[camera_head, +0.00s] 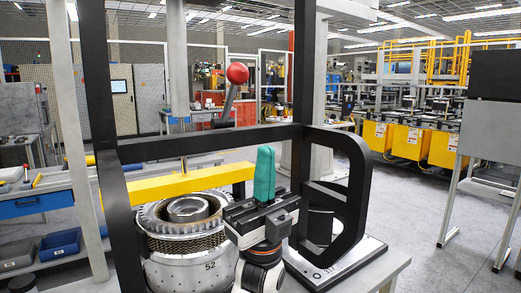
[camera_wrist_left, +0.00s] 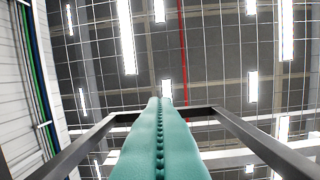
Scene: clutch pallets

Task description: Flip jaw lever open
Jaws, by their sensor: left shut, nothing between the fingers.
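The lever is a dark rod (camera_head: 228,103) with a red ball knob (camera_head: 237,73). It stands up, tilted slightly right, above the crossbar of a black frame (camera_head: 210,145) in the head view. My left gripper (camera_head: 265,150) has teal fingers pointing upward, pressed together and empty. It is below and to the right of the red knob, apart from it in the picture. In the left wrist view the closed teal fingers (camera_wrist_left: 160,110) point at the ceiling, and the lever does not show. My right gripper is not in view.
A toothed metal clutch unit (camera_head: 190,250) marked 52 stands left of my left wrist, beneath a yellow bar (camera_head: 190,182). The black frame's uprights and rounded side bracket (camera_head: 362,180) surround my gripper closely. A blue-drawer workbench (camera_head: 45,205) is at left; open floor lies at right.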

